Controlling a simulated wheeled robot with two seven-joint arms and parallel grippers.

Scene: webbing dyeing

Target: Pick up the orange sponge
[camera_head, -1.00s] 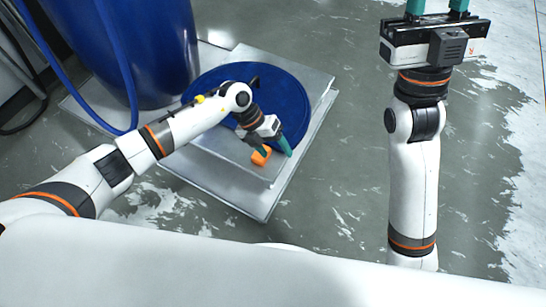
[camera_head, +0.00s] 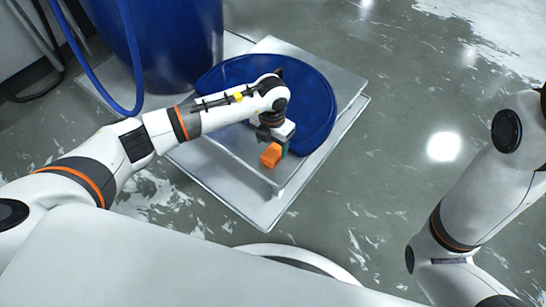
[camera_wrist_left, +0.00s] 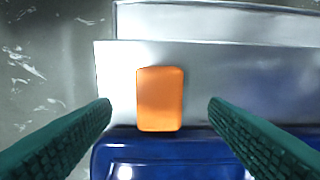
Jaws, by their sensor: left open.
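The orange sponge (camera_head: 271,155) lies on the grey metal platform near its front edge, in front of the blue lid. In the left wrist view the sponge (camera_wrist_left: 160,99) is a rounded orange block, seen from above and centred between my fingers. My left gripper (camera_head: 284,147) is low over the platform, right by the sponge. Its green fingers (camera_wrist_left: 160,104) are open, one on each side of the sponge with a gap at both sides. I cannot tell how far above the sponge they are. My right gripper is out of view; only its arm shows at the right.
The round blue lid (camera_head: 318,108) lies on the platform (camera_head: 355,92) just behind the sponge. A large blue barrel (camera_head: 180,45) stands behind at the left with a blue hose (camera_head: 95,75). The wet grey floor (camera_head: 400,110) to the right is clear.

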